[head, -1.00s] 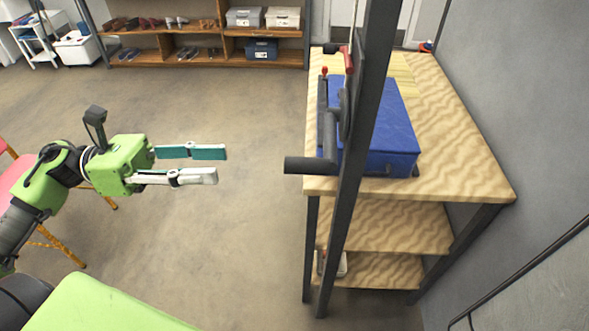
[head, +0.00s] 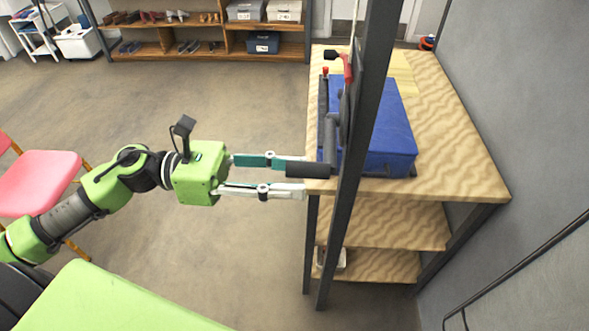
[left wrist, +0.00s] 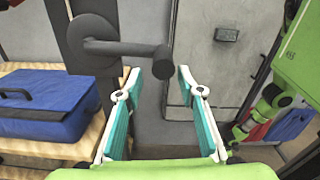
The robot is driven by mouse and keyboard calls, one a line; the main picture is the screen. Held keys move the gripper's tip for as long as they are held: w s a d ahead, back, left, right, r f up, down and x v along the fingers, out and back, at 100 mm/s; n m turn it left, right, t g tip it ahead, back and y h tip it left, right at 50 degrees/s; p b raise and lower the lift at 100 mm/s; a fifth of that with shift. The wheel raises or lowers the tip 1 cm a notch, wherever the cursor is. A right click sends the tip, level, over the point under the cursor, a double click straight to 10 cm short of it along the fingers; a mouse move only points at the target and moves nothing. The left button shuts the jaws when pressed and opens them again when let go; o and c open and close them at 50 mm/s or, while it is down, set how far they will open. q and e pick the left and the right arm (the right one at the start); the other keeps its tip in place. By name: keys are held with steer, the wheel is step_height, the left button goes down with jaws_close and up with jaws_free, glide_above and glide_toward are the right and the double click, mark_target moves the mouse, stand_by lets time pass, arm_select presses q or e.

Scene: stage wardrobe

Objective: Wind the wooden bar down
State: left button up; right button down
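A winch with a dark crank is fixed to an upright dark post (head: 362,130). The crank's grip (head: 308,170) sticks out to the left toward me in the head view. In the left wrist view the crank arm (left wrist: 125,48) runs from a round hub (left wrist: 93,38) to the grip (left wrist: 163,62). My left gripper (head: 303,176) is open, its two fingers reaching toward the grip. In the left wrist view the grip's end lies between the fingertips or just beyond them, not clamped. I make out no wooden bar. My right gripper is not seen.
A wooden shelf table (head: 465,165) with a blue case (head: 395,130) stands behind the post. A red lever (head: 347,66) is above the crank. A pink chair (head: 48,177) is at the left. The floor between is clear.

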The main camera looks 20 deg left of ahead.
arm_select(q)
steer(key=shift+w+d, duration=0.15)
steer(key=shift+d, duration=0.4)
jaws_close()
jaws_free()
steer(key=v, duration=1.2)
